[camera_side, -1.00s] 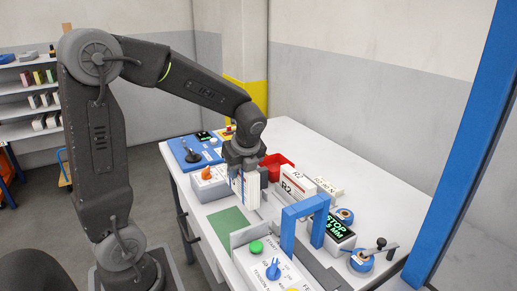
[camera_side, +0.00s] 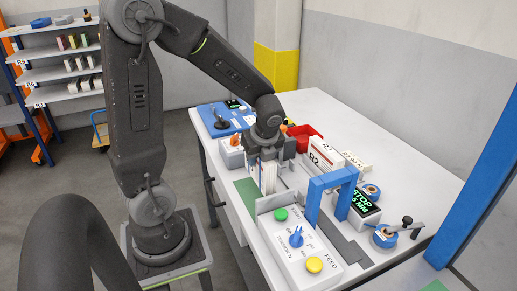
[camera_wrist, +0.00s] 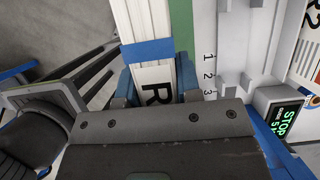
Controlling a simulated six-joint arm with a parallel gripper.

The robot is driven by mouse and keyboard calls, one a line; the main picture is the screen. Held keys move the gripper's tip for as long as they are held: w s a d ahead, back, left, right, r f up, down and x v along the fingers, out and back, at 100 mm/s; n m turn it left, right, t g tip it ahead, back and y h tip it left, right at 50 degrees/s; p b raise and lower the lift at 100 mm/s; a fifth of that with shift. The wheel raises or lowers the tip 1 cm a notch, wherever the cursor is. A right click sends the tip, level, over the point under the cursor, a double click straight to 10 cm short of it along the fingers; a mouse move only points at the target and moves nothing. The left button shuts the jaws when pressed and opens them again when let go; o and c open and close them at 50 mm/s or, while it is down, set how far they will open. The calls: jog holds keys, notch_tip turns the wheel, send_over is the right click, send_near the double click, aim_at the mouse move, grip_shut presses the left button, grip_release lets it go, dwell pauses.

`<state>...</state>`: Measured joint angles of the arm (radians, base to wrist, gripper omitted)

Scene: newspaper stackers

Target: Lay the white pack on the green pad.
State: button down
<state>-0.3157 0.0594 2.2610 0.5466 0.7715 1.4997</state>
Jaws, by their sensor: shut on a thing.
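The white pack (camera_wrist: 146,22) has a blue band and a large black R in the wrist view. My gripper (camera_wrist: 157,80) is shut on it, with a blue-grey finger on each side. In the side view my gripper (camera_side: 266,155) points down and the pack (camera_side: 267,178) hangs upright below it. The green pad (camera_side: 246,188) lies on the table, partly hidden by the pack and the grey fixture. In the wrist view the pad (camera_wrist: 182,25) shows as a green strip right of the pack. I cannot tell whether the pack touches the pad.
A grey numbered fixture (camera_wrist: 207,35) stands close right of the pad. A control box (camera_side: 300,255) with green and yellow buttons, a blue arch (camera_side: 330,182) and a STOP display (camera_side: 364,203) are nearby. An R2 pack (camera_side: 325,157), a red bin (camera_side: 305,138) and an orange-topped box (camera_side: 231,150) stand around.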

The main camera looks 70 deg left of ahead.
aim_at(258, 174)
jog(key=shift+f, duration=2.5)
jog(key=shift+f, duration=0.55)
jog(key=c, duration=0.7)
grip_release()
jog(key=v, duration=1.3)
jog(key=shift+d+r, duration=0.15)
jog(key=shift+r, duration=0.05)
jog(key=s+d+r+n+t+h, duration=0.1)
jog(key=s+d+r+n+t, duration=0.1)
jog(key=n, duration=0.4)
jog(key=s+d+r+n+t+h, duration=0.1)
jog(key=s+d+r+n+h, duration=0.1)
jog(key=d+n, duration=0.3)
jog(key=s+d+r+n+t+h, duration=0.1)
jog(key=s+d+r+n+t, duration=0.1)
jog(key=s+d+n, duration=0.2)
jog(key=shift+r+n+t, duration=0.25)
jog(key=shift+n+t, duration=0.05)
jog(key=shift+n, duration=1.2)
